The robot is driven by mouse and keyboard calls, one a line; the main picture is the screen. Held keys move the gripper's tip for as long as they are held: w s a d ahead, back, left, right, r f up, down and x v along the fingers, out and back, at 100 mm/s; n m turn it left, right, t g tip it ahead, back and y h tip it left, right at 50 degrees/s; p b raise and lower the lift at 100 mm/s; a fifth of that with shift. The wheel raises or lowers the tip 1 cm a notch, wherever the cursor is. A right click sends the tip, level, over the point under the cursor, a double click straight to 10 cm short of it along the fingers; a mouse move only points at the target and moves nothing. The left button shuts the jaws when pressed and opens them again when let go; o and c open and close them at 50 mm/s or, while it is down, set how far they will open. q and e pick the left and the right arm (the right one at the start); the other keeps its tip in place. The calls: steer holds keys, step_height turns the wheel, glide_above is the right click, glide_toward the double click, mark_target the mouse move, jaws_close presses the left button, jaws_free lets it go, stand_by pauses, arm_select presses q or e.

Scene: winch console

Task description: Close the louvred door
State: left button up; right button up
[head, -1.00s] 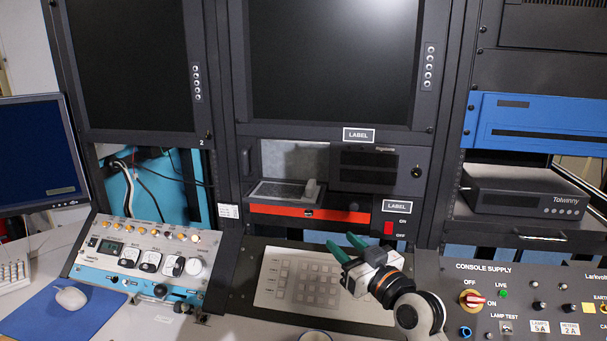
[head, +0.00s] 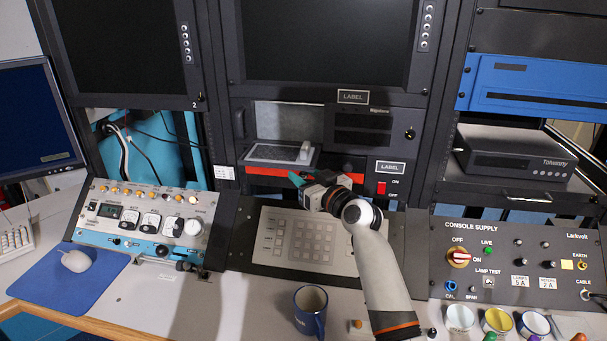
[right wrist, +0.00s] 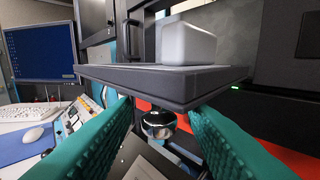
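The louvred door (head: 280,154) appears to be the dark-rimmed grey panel folded out nearly flat below a light recess (head: 288,115) in the middle rack. A pale block (head: 304,152) stands up near its right end. In the right wrist view the panel's edge (right wrist: 165,83) crosses close above the fingers, with the block (right wrist: 187,43) on top. My right gripper (head: 308,178) is in front of and just below the panel, its teal fingers (right wrist: 158,118) spread with nothing held between them. Contact with the panel cannot be told. My left gripper is not in view.
A red strip (head: 345,177) runs below the recess. A blue mug (head: 310,308) stands at the front. The console supply panel (head: 510,258) is at right, the meter panel (head: 145,222) at left.

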steer(key=shift+w+a, duration=0.2)
steer(key=shift+w, duration=0.1)
jaws_close()
